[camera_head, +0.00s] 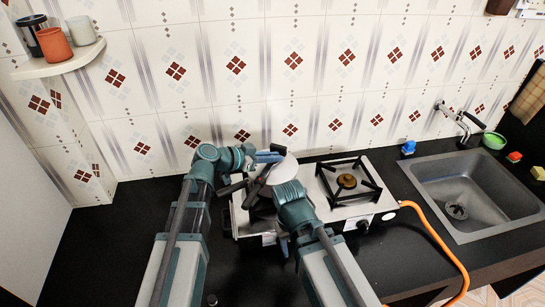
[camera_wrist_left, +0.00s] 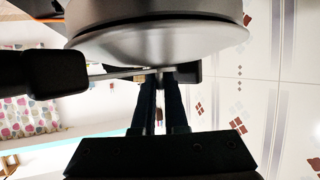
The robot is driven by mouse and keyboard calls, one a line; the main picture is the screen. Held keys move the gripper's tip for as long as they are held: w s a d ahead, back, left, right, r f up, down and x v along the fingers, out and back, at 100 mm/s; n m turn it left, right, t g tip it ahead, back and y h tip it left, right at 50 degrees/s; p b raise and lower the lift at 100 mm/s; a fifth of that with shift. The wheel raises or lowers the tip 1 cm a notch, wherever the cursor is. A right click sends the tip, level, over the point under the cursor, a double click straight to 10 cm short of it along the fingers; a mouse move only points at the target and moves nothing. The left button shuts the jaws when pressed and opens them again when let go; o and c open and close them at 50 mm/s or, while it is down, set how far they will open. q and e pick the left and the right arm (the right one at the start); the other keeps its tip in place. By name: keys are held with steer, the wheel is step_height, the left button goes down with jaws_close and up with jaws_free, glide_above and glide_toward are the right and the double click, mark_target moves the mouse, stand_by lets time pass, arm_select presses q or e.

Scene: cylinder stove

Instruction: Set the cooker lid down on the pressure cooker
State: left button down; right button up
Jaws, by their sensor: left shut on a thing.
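The cooker lid (camera_head: 286,170) is a pale grey disc above the left side of the stove in the head view. It fills the top of the left wrist view (camera_wrist_left: 155,42), with a dark line around its rim. My left gripper (camera_head: 268,157) is shut on the lid at its edge; its fingers (camera_wrist_left: 158,85) meet just below the lid in the wrist view. The pressure cooker is mostly hidden behind my arms and the lid, so I cannot tell whether the lid touches it.
The stove (camera_head: 380,205) has a free right burner (camera_head: 346,182). An orange hose (camera_head: 432,232) runs from it along the counter. A sink (camera_head: 475,190) lies at the right. A shelf with cups (camera_head: 55,44) is at upper left. The left counter is clear.

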arm_select(q)
steer(key=shift+f, duration=0.25)
steer(key=c, duration=0.9)
jaws_free()
steer(key=p+v, duration=0.4)
steer(key=v, duration=0.8)
steer(key=shift+s+a+r+p, duration=0.1)
steer(key=shift+s+r+p, duration=0.05)
steer(key=shift+r+p, duration=0.15)
steer(key=shift+s+a+r, duration=0.1)
steer(key=shift+s+a, duration=0.25)
steer(key=shift+a, duration=0.3)
